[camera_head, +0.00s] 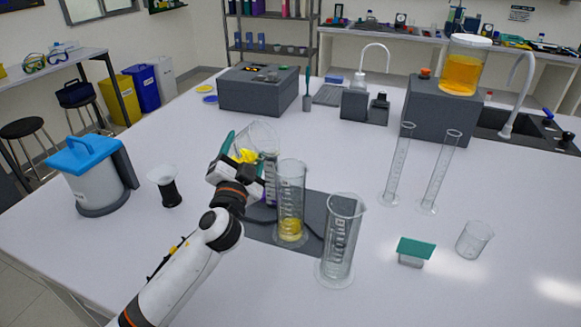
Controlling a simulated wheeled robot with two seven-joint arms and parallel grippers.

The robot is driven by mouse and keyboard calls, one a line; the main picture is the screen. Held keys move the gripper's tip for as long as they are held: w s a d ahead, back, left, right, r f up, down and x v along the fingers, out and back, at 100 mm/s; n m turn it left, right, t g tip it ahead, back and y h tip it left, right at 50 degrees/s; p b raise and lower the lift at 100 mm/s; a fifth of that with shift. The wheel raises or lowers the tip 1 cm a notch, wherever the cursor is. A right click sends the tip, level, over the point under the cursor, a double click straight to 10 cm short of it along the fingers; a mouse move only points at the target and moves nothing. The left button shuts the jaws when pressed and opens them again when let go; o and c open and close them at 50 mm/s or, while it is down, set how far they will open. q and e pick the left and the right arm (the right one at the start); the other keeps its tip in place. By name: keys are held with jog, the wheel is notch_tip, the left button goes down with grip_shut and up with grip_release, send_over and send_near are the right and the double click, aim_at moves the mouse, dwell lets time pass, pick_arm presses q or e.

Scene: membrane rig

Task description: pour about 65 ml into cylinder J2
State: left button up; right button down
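My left gripper (243,165) reaches in from the lower left and appears shut on a clear vessel (262,135), tilted, with some yellow liquid near the fingers. A clear graduated cylinder (290,190) stands upright on the dark mat, right of the gripper, with yellow liquid (290,230) at its bottom. Another wide cylinder (342,240) stands nearer, at the mat's right edge, and looks empty. A further cylinder (270,178) is partly hidden behind the gripper and vessel. I cannot read which one is J2. My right gripper is not in view.
Two thin cylinders (398,165) (438,172) stand to the right. A blue-lidded container (90,175) and a black stand (168,186) are left. A yellow-filled tank (462,70) stands behind.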

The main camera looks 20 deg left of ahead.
pick_arm(q)
jog(key=shift+n, duration=0.3)
jog(key=shift+f+n+y+b, duration=0.3)
jog(key=shift+f+n+b, duration=0.25)
jog(key=shift+n, duration=0.35)
jog(key=f+n+b, duration=0.1)
jog(key=a+f+n+g+b, duration=0.1)
jog(key=f, duration=0.1)
jog(key=shift+a+f+y, duration=0.15)
jog(key=shift+f+y, duration=0.05)
jog(key=shift+y, duration=0.1)
jog(key=n, duration=0.2)
jog(key=a+f+n+g+p, duration=0.1)
jog(key=n, duration=0.1)
jog(key=a+f+n+p, duration=0.1)
jog(key=n, duration=0.1)
jog(key=shift+a+f+g, duration=0.15)
jog(key=shift+f+g, duration=0.05)
jog(key=shift+g, duration=0.2)
